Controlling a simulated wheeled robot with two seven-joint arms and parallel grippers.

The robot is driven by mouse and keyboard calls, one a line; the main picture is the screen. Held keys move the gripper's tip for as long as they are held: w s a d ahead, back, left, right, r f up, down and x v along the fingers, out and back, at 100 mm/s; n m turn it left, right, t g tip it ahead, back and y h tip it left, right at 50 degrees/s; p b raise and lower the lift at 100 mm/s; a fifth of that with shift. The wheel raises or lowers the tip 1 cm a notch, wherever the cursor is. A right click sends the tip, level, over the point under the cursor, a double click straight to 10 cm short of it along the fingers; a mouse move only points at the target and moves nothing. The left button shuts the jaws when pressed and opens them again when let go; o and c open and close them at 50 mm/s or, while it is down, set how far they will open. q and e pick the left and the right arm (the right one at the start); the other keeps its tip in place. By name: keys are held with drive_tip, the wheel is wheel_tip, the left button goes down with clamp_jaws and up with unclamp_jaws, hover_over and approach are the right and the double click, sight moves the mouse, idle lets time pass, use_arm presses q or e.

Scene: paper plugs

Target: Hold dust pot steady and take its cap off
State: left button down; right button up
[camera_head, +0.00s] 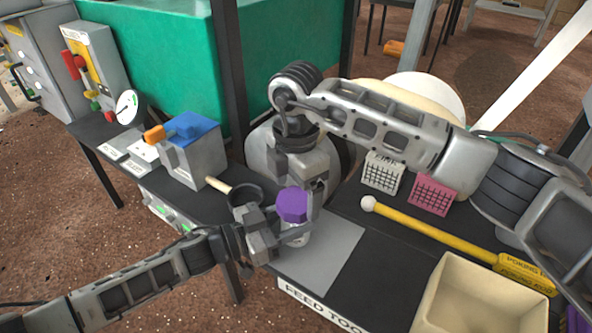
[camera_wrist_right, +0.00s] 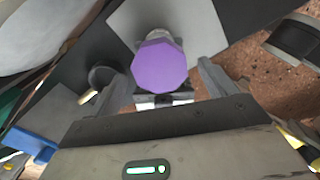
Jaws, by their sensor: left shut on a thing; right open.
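The dust pot (camera_head: 296,235) is a small pale jar with a purple faceted cap (camera_head: 292,204), upright at the grey mat's left side. My left gripper (camera_head: 284,236) is shut on the pot's body, below the cap. My right gripper (camera_head: 306,188) points down close to the cap and is open. In the right wrist view, the cap (camera_wrist_right: 160,66) shows from above between the two spread fingers (camera_wrist_right: 163,82), with a gap on each side. The cap sits on the pot and hides most of it there.
A black scoop (camera_head: 246,190) with a wooden handle lies left of the pot. A grey box with a blue top (camera_head: 196,150) stands farther left. To the right are white (camera_head: 383,172) and pink (camera_head: 432,193) baskets, a yellow rod (camera_head: 440,238) and a cream bin (camera_head: 480,300). The grey mat (camera_head: 335,252) has free room.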

drive_tip(key=shift+f, duration=1.15)
drive_tip(key=c, duration=1.1)
drive_tip(key=n, duration=0.5)
drive_tip(key=shift+r, duration=0.1)
drive_tip(key=n, duration=0.5)
drive_tip(key=shift+n, duration=0.3)
drive_tip(key=n, duration=0.4)
drive_tip(key=shift+n, duration=0.4)
drive_tip(key=n, duration=0.5)
